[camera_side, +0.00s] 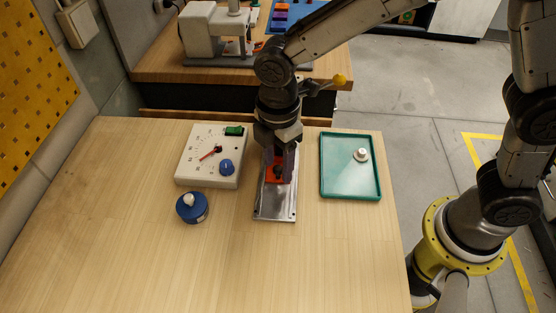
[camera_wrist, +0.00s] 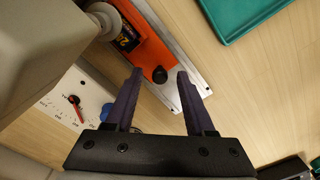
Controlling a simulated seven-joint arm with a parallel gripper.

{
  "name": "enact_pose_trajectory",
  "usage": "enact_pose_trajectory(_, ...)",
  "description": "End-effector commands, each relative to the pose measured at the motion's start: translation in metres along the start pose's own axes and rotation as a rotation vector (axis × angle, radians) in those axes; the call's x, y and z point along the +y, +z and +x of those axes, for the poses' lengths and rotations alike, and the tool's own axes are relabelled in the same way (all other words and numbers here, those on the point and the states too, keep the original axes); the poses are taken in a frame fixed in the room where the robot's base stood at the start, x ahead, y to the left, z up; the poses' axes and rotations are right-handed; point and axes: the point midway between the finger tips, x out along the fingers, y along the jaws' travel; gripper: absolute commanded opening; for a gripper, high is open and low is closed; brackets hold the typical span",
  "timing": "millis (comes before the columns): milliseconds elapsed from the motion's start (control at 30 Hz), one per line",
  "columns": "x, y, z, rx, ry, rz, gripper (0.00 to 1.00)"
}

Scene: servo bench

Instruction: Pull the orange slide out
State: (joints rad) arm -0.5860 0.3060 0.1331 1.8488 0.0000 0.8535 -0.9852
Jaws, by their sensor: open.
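The orange slide (camera_wrist: 152,52) sits on a metal rail plate (camera_side: 274,208), with a dark round knob (camera_wrist: 159,75) near its end. In the side view the orange slide (camera_side: 270,173) is partly hidden behind my gripper (camera_side: 281,176). In the wrist view my gripper (camera_wrist: 160,78) is open, with its two dark fingers spread and the knob between and just beyond their tips. I cannot tell whether either finger touches the knob.
A white dial box (camera_side: 211,157) with a red needle and blue knob stands left of the plate. A blue round container (camera_side: 192,208) is in front of it. A green tray (camera_side: 350,187) holding a small white part (camera_side: 361,155) lies to the right. The front tabletop is clear.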

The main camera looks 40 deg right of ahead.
Motion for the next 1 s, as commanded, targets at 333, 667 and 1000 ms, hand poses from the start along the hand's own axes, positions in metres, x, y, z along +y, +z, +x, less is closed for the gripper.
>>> enact_pose_trajectory(333, -0.0001, 0.0, 0.0, 0.0, 0.0, 0.0, 0.27)
enact_pose_trajectory(667, 0.0, 0.0, -0.0003, 0.0, 0.0, 0.0, 0.0)
enact_pose_trajectory(1000, 0.0, 0.0, -0.0005, 0.0, 0.0, 0.0, 0.0)
